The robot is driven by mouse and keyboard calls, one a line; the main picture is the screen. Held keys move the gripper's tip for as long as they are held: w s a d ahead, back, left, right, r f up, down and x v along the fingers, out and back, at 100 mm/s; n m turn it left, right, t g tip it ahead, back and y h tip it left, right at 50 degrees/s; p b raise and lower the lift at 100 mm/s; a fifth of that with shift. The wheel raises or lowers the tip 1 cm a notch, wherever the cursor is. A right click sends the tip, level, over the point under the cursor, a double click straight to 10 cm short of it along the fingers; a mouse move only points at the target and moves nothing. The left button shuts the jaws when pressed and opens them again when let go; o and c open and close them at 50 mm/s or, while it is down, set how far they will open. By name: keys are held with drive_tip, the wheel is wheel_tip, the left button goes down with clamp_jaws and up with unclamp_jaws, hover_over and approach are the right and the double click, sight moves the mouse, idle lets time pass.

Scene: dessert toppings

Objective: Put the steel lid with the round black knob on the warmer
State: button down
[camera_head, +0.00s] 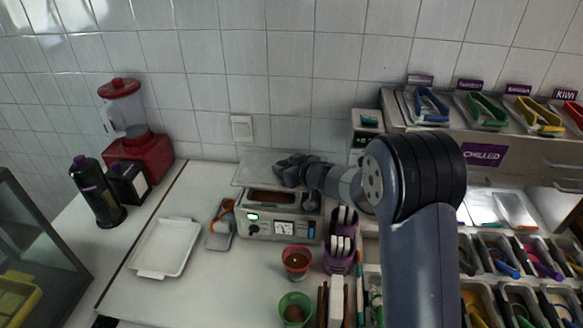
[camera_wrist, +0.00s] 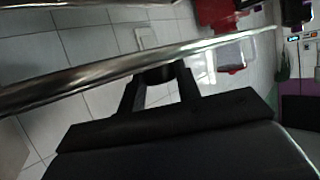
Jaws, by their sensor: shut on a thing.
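The warmer (camera_head: 281,222) is a steel box with a front panel, standing on the counter. Its top opening shows brown contents. The steel lid (camera_head: 256,166) is a flat grey plate above and behind that opening, apart from the warmer's front rim. My gripper (camera_head: 291,166) is at the lid's right part, shut on its knob. In the wrist view the lid (camera_wrist: 90,75) shows edge-on as a shiny band, with the round black knob (camera_wrist: 158,75) between the fingertips of my gripper (camera_wrist: 160,88). My gripper hides part of the warmer's right side.
A white tray (camera_head: 165,248) and a small grey container (camera_head: 219,237) stand left of the warmer. A red cup (camera_head: 296,260), a green cup (camera_head: 294,307) and a purple holder (camera_head: 341,256) stand in front. A red blender (camera_head: 138,150) is at the back left.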

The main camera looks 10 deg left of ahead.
wheel_tip(320, 180, down, 8)
drive_tip(key=b, duration=0.6)
drive_tip(key=shift+s+f, duration=0.1)
drive_tip(key=shift+f, duration=0.1)
idle(0.7)
drive_tip(key=c, duration=0.9)
unclamp_jaws()
